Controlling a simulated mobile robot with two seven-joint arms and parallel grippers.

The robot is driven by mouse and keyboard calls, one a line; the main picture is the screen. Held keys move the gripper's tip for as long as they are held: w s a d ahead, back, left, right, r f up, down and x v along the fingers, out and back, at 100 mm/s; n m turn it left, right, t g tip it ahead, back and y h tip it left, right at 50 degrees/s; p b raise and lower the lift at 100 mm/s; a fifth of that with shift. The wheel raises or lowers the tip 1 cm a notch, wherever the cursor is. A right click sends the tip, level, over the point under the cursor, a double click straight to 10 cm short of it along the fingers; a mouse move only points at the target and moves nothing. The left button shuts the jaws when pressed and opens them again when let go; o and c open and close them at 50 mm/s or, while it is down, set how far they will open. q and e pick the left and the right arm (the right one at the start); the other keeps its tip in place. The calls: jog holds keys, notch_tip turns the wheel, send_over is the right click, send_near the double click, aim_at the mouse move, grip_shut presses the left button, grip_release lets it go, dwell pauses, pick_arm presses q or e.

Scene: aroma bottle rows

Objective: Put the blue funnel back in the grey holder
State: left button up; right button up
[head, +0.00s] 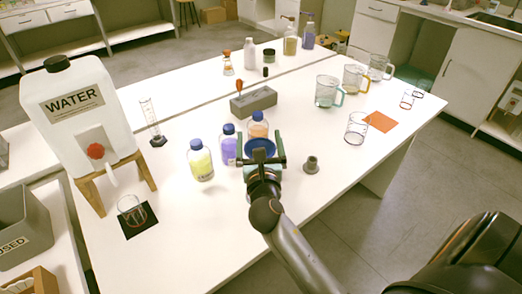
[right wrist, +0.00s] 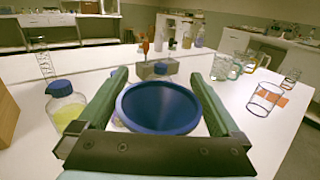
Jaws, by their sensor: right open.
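The blue funnel (head: 261,149) is between the fingers of my right gripper (head: 260,140) in the head view. In the right wrist view its wide blue mouth (right wrist: 160,107) faces up, with one green finger on each side. The gripper is open around it; contact with the fingers cannot be told. The funnel's lower part and what bears it are hidden. A small grey holder (head: 311,165) with a round base stands empty on the table, just right of the gripper. My left gripper is not in view.
Blue-capped bottles, yellow (head: 200,160), purple (head: 228,145) and orange (head: 258,126), stand left of and behind the gripper. A grey block (head: 253,103) holds an orange-topped tool. A glass beaker (head: 356,128) stands beside an orange mat (head: 381,121). The table between gripper and holder is clear.

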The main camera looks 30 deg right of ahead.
jog(key=c, duration=1.2)
jog(key=shift+r, duration=0.15)
